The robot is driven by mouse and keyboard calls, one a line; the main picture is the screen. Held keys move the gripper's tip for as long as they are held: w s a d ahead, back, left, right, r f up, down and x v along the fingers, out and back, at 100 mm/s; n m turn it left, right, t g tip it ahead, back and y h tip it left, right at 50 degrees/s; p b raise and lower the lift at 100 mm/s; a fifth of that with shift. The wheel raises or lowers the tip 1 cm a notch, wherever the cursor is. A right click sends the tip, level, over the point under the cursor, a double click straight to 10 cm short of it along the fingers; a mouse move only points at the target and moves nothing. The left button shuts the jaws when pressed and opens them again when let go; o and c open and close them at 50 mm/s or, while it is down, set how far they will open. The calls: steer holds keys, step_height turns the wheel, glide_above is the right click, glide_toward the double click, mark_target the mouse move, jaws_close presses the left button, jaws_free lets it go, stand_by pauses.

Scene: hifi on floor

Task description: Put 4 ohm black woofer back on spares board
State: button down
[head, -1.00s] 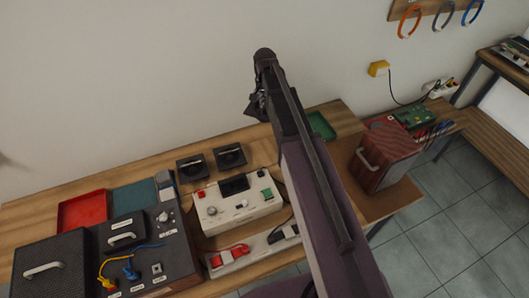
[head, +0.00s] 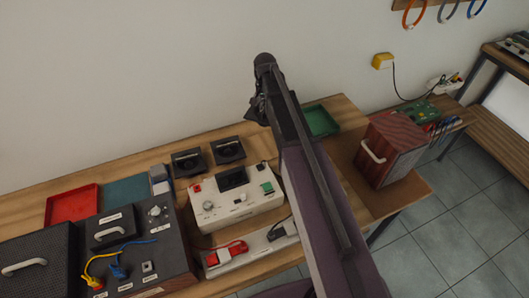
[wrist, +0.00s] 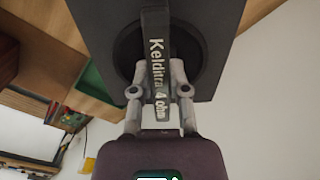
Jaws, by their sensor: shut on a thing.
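My gripper (wrist: 155,90) is shut on the black woofer (wrist: 200,15), which fills the upper middle of the wrist view. It is a dark square-framed unit with a round cone, and a strap across its front reads "Kelditra 4 ohm". The strap lies between my two fingers. In the head view my gripper (head: 258,108) is at the far end of my arm, seen against the wall and the bench's back edge; the woofer is mostly hidden there. Two similar black square units (head: 188,162) (head: 228,150) sit on the bench below. I cannot tell which surface is the spares board.
The wooden bench (head: 20,215) carries a red tray (head: 72,204), a teal tray (head: 125,192), a green tray (head: 320,121), a white instrument (head: 240,203) and a black panel with cables (head: 130,245). A reddish wooden box (head: 395,150) stands right. Bare brown board shows beside it.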

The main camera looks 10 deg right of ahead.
mark_target(265, 117)
steer(key=shift+w+f+b, duration=0.2)
steer(key=shift+f+b, duration=2.1)
steer(key=shift+f, duration=0.55)
step_height(265, 117, down, 6)
steer(key=b, duration=0.6)
steer(key=shift+f, duration=0.25)
steer(key=shift+f+b, duration=1.75)
steer(key=shift+b, duration=0.25)
steer(key=c, duration=0.6)
jaws_free()
steer(key=shift+r, duration=0.15)
